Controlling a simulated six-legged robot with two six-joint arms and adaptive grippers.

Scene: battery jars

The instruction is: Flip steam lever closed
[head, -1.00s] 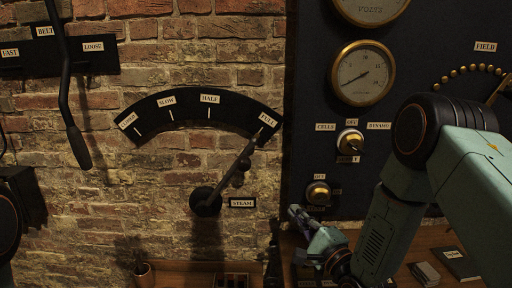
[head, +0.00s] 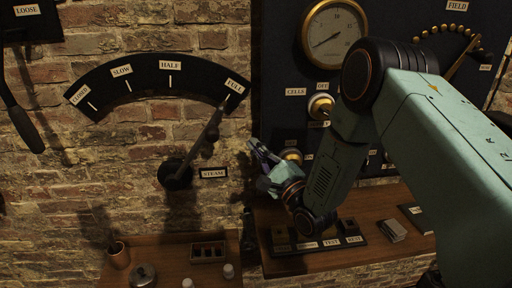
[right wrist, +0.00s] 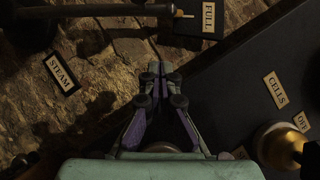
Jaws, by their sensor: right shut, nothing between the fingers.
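The steam lever (head: 198,147) is a dark bar on a round black pivot, mounted on the brick wall beside the STEAM label (head: 213,172). It leans up and right, its tip at the FULL mark of the curved black scale (head: 150,80). In the right wrist view the lever (right wrist: 110,11) crosses the top, its tip at the FULL label. My right gripper (head: 258,150) is shut and empty, to the right of the lever and apart from it. Its closed fingers (right wrist: 158,72) show in the right wrist view, below the lever. My left gripper is out of view.
A dark panel with a dial (head: 334,35) and a brass CELLS knob (head: 320,105) stands right of the lever, behind my right arm. A wooden shelf (head: 175,248) below holds a cup (head: 118,255) and small items. Another dark lever (head: 25,125) hangs at far left.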

